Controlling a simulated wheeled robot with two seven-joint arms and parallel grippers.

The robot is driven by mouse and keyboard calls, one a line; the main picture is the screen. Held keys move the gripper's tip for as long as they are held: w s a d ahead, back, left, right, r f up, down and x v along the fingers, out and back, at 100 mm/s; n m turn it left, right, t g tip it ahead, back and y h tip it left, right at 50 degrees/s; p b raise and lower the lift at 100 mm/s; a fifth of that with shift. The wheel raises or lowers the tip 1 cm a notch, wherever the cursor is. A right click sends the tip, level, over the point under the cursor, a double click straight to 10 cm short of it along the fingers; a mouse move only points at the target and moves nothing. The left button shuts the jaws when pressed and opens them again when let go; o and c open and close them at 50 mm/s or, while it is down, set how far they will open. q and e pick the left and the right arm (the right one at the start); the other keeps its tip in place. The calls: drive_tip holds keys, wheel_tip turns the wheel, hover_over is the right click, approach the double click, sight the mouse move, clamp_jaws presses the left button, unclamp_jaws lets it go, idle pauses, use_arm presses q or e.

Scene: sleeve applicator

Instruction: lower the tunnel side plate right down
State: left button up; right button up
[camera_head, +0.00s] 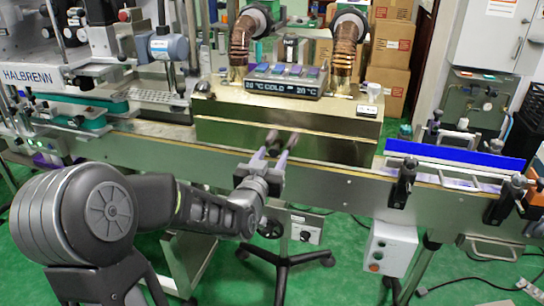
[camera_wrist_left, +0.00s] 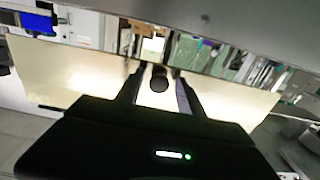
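The tunnel (camera_head: 225,106) is a brass-coloured box over the conveyor. Its side plate (camera_head: 330,148) is the long brass panel facing me, its lower edge near the conveyor rail; I cannot tell how much gap lies under it. My left gripper (camera_head: 276,146) reaches up to the middle of this plate. In the left wrist view, a dark round knob (camera_wrist_left: 160,84) sits between the two fingertips of the left gripper (camera_wrist_left: 160,88), with a small gap on each side. The pale plate (camera_wrist_left: 75,72) spans behind it. The right gripper is not in view.
A temperature display (camera_head: 283,87) and two copper ducts (camera_head: 239,48) stand on the tunnel. A blue guide panel (camera_head: 455,155) and dark clamps (camera_head: 403,180) are along the conveyor at right. A white control box (camera_head: 391,248) hangs below. Cardboard boxes (camera_head: 391,45) are stacked behind.

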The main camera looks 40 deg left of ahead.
sight(273, 154)
use_arm(q)
drive_tip(key=shift+s+r, duration=0.1)
drive_tip(key=shift+r, duration=0.05)
drive_tip(key=shift+s+d, duration=0.1)
drive_tip(key=shift+s, duration=0.1)
drive_tip(key=v, duration=0.4)
drive_tip(key=b+v, duration=0.3)
drive_tip(key=b, duration=0.3)
drive_tip(key=shift+s, duration=0.1)
idle(0.4)
